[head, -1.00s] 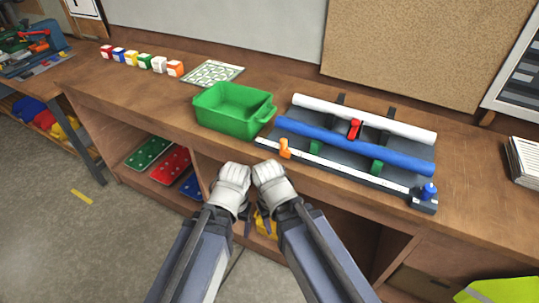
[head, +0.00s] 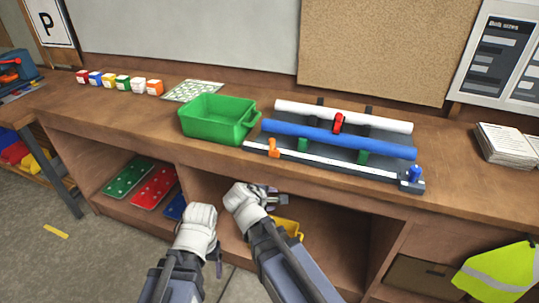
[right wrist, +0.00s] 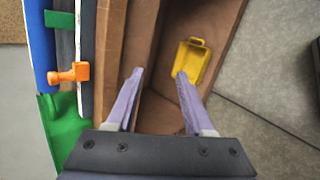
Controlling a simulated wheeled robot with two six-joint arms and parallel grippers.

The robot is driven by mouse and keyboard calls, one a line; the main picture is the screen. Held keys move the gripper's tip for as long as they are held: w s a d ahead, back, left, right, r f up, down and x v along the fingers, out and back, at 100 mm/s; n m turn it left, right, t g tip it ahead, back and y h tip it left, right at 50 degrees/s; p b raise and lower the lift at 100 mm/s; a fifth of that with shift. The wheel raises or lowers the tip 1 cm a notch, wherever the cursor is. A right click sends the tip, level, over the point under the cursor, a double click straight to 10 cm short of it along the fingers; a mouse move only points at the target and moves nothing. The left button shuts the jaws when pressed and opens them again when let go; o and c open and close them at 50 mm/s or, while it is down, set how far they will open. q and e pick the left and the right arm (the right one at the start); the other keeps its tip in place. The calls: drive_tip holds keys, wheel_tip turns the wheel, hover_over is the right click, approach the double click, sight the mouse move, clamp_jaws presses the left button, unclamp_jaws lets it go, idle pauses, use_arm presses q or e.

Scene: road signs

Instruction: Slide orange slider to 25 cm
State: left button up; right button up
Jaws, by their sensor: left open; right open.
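The orange slider (head: 272,147) sits near the left end of the white ruler rail (head: 330,163) along the front of the rig on the workbench. The slider also shows at the left of the right wrist view (right wrist: 68,74). I cannot read the scale marks. My right gripper (right wrist: 159,75) is open and empty, its two fingers apart, in front of the bench and clear of the slider. In the head view it is below the bench's front edge. My left gripper (head: 218,260) is open, lower and further left, with nothing visible in it.
A green bin (head: 216,118) stands just left of the rig. A yellow bin (right wrist: 194,60) is in the shelf below.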

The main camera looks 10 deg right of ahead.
drive_tip(key=w+d+r+n+t+h+b, duration=0.1)
drive_tip(key=w+d+n+t+h+b, duration=0.15)
drive_tip(key=w+n+t+b, duration=0.35)
drive_tip(key=n+t+y+b, duration=0.1)
drive_tip(key=n+t+b, duration=0.3)
drive_tip(key=n, duration=0.9)
approach(272, 148)
drive_tip(key=x, duration=0.3)
drive_tip(key=shift+x, duration=3.95)
drive_tip(key=shift+a, duration=0.1)
drive_tip(key=shift+c, duration=0.2)
clamp_jaws()
